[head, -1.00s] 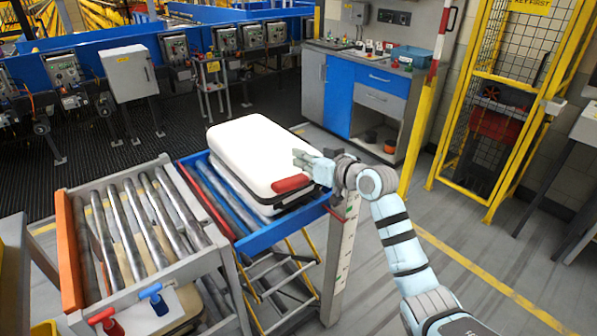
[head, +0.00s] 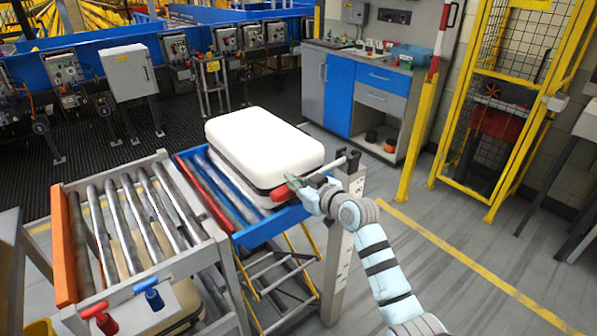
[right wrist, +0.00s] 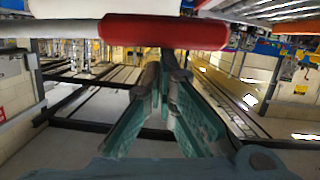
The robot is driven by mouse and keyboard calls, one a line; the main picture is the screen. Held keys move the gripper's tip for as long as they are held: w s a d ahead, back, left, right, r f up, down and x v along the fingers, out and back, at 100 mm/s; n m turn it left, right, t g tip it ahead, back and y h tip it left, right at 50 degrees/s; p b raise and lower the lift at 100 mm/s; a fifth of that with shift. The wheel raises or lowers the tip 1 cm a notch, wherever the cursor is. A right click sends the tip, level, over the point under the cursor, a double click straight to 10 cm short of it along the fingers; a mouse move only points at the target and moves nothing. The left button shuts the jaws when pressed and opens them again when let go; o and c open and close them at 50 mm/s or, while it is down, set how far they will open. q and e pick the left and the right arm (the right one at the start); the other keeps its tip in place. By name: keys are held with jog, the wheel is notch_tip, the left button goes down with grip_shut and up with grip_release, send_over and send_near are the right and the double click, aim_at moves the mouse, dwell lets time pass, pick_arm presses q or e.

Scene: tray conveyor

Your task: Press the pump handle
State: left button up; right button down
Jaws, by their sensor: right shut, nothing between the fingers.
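The pump handle is a grey rod (head: 334,164) with a red grip (head: 280,193), at the grey post (head: 340,240) by the front right corner of the blue-edged roller table. My right gripper (head: 291,181) is shut and empty beside the red grip, covering part of it in the head view. In the right wrist view the red grip (right wrist: 165,32) lies across the top, just beyond my fingertips (right wrist: 165,58). I cannot tell whether they touch it. My left gripper is not in view.
A white suitcase (head: 262,142) lies on the roller table (head: 272,229), close behind the grip. A yellow lift frame (head: 292,290) stands below. A roller conveyor (head: 190,264) with red and blue handles is at left. Floor at right is open, before a yellow mesh fence (head: 507,75).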

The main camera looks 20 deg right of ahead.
pick_arm(q)
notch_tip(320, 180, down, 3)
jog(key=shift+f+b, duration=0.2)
jog(key=shift+b, duration=0.8)
pick_arm(e)
jog(key=shift+n, duration=0.4)
notch_tip(320, 180, down, 5)
jog(key=shift+s+f, duration=0.1)
jog(key=shift+f, duration=0.05)
pick_arm(q)
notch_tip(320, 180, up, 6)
jog(key=p, duration=0.6)
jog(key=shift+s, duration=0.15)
pick_arm(e)
jog(key=s+d+r, duration=0.1)
jog(key=s+r, duration=0.6)
jog(key=s, duration=0.2)
jog(key=shift+s, duration=0.35)
